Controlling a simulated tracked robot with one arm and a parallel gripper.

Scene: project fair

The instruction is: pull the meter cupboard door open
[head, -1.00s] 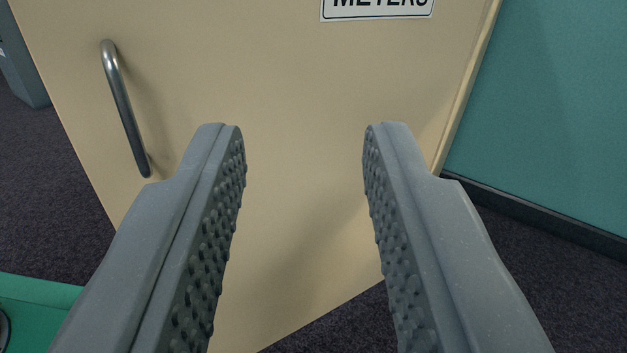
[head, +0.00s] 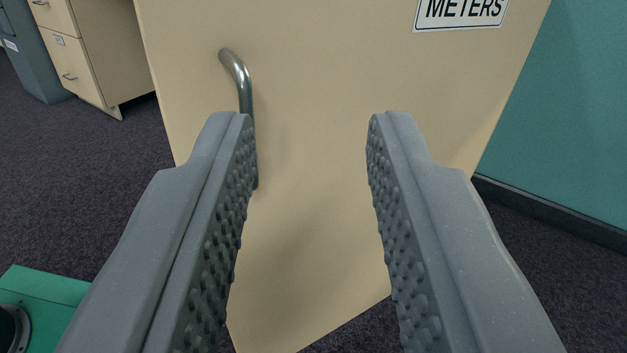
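The meter cupboard door (head: 310,60) is a cream panel that fills the middle of the view, with a "METERS" sign (head: 462,10) near its top right. A metal bar handle (head: 240,75) stands upright on the door's left part. My gripper (head: 309,120) is open, with nothing between its fingers. Its left finger overlaps the handle in the picture and hides part of the lower half. I cannot tell how far the fingertips are from the door.
A teal wall (head: 570,130) with a dark skirting stands at the right. A cream drawer unit (head: 95,50) and a blue-grey cabinet (head: 35,60) stand at the back left. Dark carpet (head: 90,180) between them and the door is clear. A green object (head: 50,292) is at the lower left.

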